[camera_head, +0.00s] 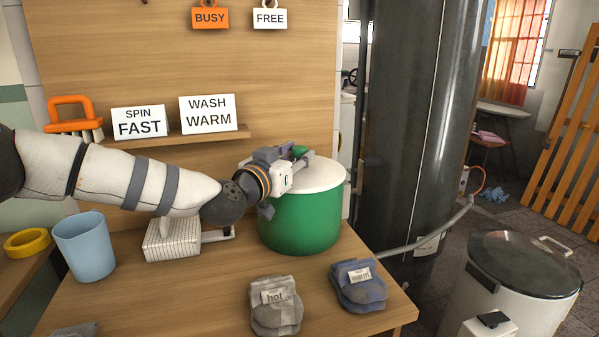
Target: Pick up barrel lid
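A green barrel (301,222) stands upright at the back right of the wooden table. Its white lid (326,176) sits on top, with a small green knob (300,149) showing near the far side. My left gripper (300,158) reaches in from the left over the lid, its fingers close around or beside the knob. The gripper's own body hides the left part of the lid and most of the knob, so I cannot tell whether the fingers touch it. My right gripper is not in view.
A light blue cup (84,246) and a white grid-patterned box (172,239) stand left of the barrel. Bags marked hot (276,312) and warm (359,290) lie in front. A shelf with signs (208,115) is behind. A dark tank (412,120) stands to the right.

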